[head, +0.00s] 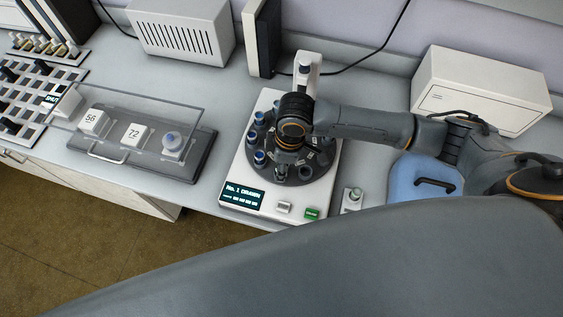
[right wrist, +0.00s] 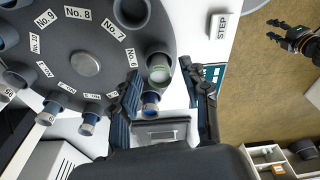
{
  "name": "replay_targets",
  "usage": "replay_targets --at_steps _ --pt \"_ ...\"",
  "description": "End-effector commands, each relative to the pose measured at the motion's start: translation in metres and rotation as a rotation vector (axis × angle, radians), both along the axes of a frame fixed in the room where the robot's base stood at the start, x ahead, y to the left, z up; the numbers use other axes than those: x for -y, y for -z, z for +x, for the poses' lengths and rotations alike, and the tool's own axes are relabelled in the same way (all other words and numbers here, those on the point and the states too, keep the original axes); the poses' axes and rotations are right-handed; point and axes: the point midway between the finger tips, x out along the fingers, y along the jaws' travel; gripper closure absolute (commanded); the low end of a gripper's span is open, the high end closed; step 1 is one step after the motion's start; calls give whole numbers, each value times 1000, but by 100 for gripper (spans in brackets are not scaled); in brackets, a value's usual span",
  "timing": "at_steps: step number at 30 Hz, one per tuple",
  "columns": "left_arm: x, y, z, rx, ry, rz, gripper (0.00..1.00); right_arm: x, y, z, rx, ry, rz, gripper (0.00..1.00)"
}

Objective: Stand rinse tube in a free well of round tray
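The round tray (head: 265,165) is a dark grey carousel of wells on a white instrument; its numbered top also shows in the right wrist view (right wrist: 60,72). Several wells hold blue-ringed tubes, and some wells, such as one near No. 7 (right wrist: 131,10), look empty. My right gripper (right wrist: 166,82) points down over the tray's edge, its fingers spread. Between them shows a clear tube with a pale green rim (right wrist: 159,73), apparently at a well near No. 6; I cannot tell if it is the rinse tube. A blue-ringed tube (right wrist: 151,101) is beside it. My left gripper (right wrist: 281,30) is far off, apparently open.
The instrument has a display (head: 247,197) and a green button (head: 312,213). A small white block with a greenish top (head: 352,199) stands to its right. A clear-covered case (head: 135,135) is left, a blue-lidded box (head: 415,180) right. A white post (head: 307,68) rises behind the tray.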

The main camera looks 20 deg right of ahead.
Motion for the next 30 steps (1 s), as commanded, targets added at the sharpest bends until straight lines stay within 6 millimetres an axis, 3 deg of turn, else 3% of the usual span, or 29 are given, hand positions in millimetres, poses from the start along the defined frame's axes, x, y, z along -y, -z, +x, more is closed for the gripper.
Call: replay_targets --at_steps 8,11,21,30 --pt "0 1 0 1 1 0 60 0 -6 1 3 -1 0 54" --pt "0 3 0 1 1 0 60 2 -19 0 4 -1 1 54" --pt "0 11 1 1 0 0 60 9 -90 -3 6 0 2 54" --pt "0 13 1 1 0 0 60 13 -121 -5 1 0 0 54"
